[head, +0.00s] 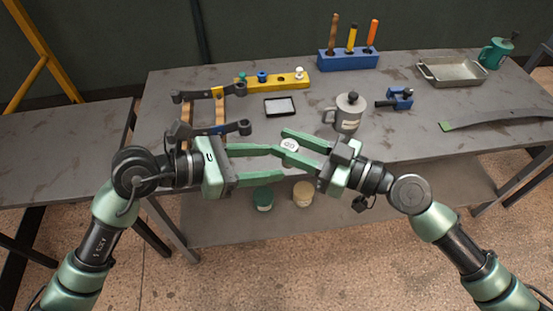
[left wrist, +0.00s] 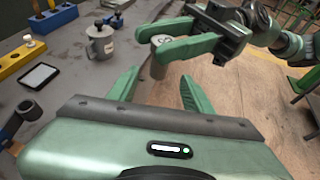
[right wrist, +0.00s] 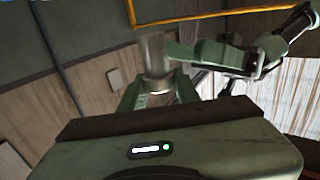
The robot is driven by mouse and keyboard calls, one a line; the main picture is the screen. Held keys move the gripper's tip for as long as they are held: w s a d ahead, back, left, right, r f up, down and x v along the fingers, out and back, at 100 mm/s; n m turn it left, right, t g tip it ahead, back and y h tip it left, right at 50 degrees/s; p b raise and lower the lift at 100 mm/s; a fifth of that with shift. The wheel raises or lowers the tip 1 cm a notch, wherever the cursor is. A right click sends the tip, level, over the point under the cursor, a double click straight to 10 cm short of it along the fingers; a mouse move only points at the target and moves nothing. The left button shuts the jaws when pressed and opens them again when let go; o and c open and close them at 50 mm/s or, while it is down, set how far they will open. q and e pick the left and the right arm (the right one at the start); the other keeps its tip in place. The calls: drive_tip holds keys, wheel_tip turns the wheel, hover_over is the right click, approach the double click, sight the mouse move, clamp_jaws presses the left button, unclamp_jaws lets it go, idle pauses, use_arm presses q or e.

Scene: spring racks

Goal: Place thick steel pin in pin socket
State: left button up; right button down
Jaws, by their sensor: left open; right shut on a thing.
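The thick steel pin (head: 289,146) is a grey cylinder with a pale marked end. My right gripper (head: 281,144) is shut on it and holds it in front of the table edge. The pin also shows in the left wrist view (left wrist: 158,62) and the right wrist view (right wrist: 156,55). My left gripper (head: 280,165) is open, its fingertips close to the pin and the right fingers; contact is unclear. A yellow block (head: 254,86) at the back of the table holds green, blue and white-topped pegs and has one dark empty hole, perhaps the pin socket.
A blue tool rack (head: 347,60) and metal tray (head: 451,72) are behind. A dark-ended wooden frame (head: 208,129) lies left. Two jars stand on the lower shelf.

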sight(283, 162)
use_arm(q)
drive_tip(key=shift+x, duration=1.8)
use_arm(e)
drive_tip(key=shift+r, duration=0.1)
use_arm(q)
clamp_jaws()
use_arm(e)
drive_tip(key=c, duration=0.9)
unclamp_jaws()
drive_tip(key=shift+c, duration=0.2)
